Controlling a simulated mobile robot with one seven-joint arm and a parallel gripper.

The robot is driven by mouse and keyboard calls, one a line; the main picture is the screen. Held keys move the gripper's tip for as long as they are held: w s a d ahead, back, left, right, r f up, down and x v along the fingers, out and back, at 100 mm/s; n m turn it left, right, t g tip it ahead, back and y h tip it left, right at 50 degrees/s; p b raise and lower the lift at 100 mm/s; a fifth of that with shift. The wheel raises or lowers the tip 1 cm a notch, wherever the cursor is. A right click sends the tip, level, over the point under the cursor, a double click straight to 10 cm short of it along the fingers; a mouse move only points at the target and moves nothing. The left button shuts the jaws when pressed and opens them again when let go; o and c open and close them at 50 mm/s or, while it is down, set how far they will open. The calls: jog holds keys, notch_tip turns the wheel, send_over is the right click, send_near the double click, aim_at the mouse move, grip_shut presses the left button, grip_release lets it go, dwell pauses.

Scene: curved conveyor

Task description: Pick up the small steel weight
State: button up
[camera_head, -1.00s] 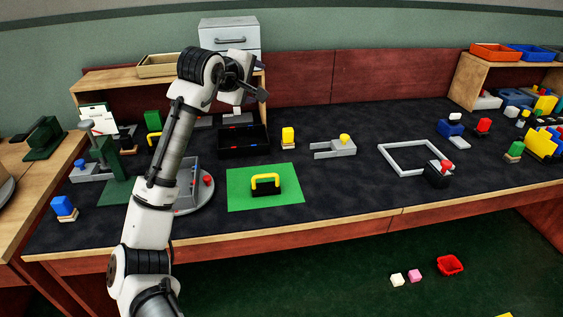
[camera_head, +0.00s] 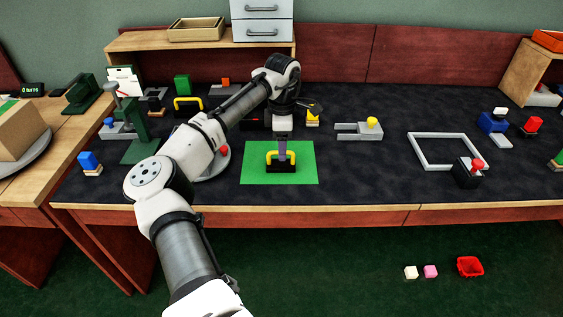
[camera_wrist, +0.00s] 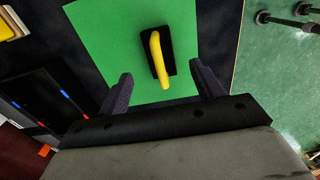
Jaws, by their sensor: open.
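A small dark block with an arched yellow handle (camera_head: 270,158) stands on a green mat (camera_head: 305,150). It looks like the weight, though I cannot tell its material. In the wrist view the block's yellow handle (camera_wrist: 155,55) is seen from above, with the handle running along the block. My gripper (camera_head: 282,154) points down over the mat, in line with the block. The block lies ahead of the gap, apart from both fingers.
A similar yellow-handled block (camera_head: 188,102) stands farther back left. A grey slotted fixture (camera_head: 350,131) with a yellow knob and a grey square frame (camera_head: 440,164) lie to the right. A dark tray is partly hidden behind my arm.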

aim_at(281, 163)
jog(key=shift+a+f+p, duration=0.15)
jog(key=shift+f+p, duration=0.4)
jog(key=shift+f, duration=2.85)
jog(key=shift+r, duration=0.1)
grip_shut()
